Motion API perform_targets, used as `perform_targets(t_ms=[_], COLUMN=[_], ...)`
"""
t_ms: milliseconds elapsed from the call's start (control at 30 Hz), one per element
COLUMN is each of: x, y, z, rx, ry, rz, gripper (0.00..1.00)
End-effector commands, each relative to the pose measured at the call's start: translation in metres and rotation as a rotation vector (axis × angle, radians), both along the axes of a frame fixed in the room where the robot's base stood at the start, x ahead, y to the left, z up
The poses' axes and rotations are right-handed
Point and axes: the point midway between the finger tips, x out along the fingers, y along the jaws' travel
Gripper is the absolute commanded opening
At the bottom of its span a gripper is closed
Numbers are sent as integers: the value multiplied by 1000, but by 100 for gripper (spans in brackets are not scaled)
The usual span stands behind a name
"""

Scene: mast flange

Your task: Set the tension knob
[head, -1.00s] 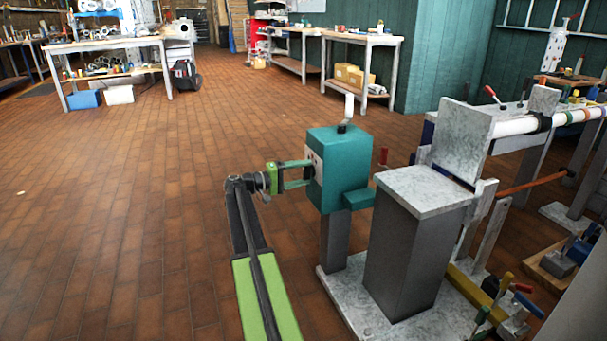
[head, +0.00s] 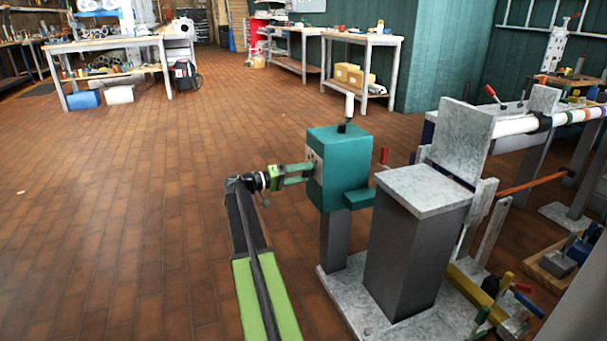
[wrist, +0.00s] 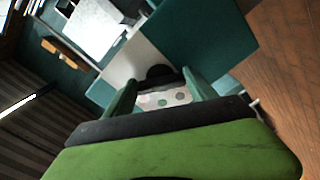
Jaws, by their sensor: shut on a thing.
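The teal box (head: 345,165) stands on a grey post, with a pale plate on its left face. My gripper (head: 308,172) reaches that face from the left, its fingertips at the plate. In the wrist view, a dark round knob (wrist: 160,72) sits between the two teal fingers (wrist: 165,82), and my gripper is shut on it.
A white-tipped lever (head: 349,106) stands on top of the box. A grey pedestal with a marbled top (head: 425,190) is close on the right, on a marbled base plate (head: 352,308). Tiled floor (head: 130,230) is free on the left. Workbenches stand far behind.

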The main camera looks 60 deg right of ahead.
Motion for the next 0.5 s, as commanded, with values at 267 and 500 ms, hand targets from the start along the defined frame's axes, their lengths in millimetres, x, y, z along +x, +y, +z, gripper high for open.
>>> perform_targets(t_ms=[267, 500], x=[-2, -1], y=[1, 0], z=[-1, 0], rx=[1, 0], ry=[-2, 0], rz=[-6, -2], gripper=[75, 87])
